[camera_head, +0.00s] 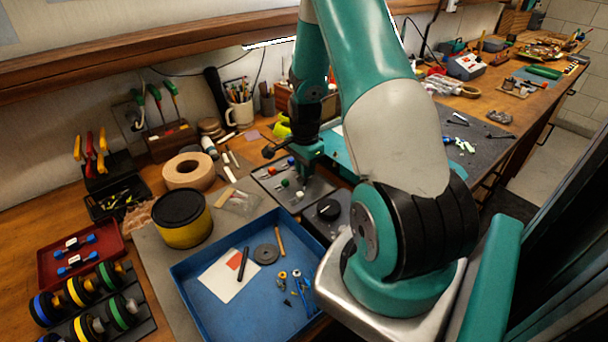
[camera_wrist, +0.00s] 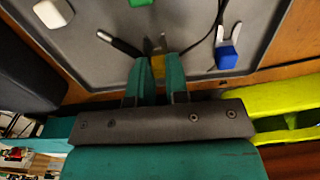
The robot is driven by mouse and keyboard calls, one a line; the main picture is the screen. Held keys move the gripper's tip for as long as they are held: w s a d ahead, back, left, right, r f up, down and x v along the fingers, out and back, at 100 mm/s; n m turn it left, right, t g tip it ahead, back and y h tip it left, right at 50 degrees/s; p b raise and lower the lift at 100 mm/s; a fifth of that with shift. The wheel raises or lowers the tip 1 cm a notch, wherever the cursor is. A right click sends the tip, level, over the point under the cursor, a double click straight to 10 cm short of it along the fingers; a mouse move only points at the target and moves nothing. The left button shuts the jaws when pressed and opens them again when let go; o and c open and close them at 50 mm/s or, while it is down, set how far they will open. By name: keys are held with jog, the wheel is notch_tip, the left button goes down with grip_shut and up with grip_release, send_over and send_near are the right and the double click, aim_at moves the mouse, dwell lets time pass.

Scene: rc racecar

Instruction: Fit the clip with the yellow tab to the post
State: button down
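The clip with the yellow tab (camera_wrist: 158,66) is between the two teal fingertips of my gripper (camera_wrist: 156,74) in the wrist view. The fingers look closed against both sides of the tab, just over the grey tray (camera_wrist: 190,22). In the head view my gripper (camera_head: 305,178) is low over the same tray (camera_head: 318,188), and the yellow tab is hidden there. A blue-tabbed clip (camera_wrist: 228,56) lies right of the fingers, apart from them. I cannot pick out the post with certainty in either view.
A black unit with a knob (camera_head: 328,210) stands beside the tray. A blue tray (camera_head: 210,309) with small parts is in front. A yellow-green object (camera_wrist: 288,104) is close to my gripper's right side. A yellow-black tin (camera_head: 181,222) and a tape roll (camera_head: 188,172) stand left.

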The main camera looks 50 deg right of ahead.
jog(key=shift+r+p, duration=0.55)
jog(key=shift+r, duration=0.05)
dwell(0.6)
jog(key=shift+r+p, duration=1.5)
jog(key=shift+r, duration=0.4)
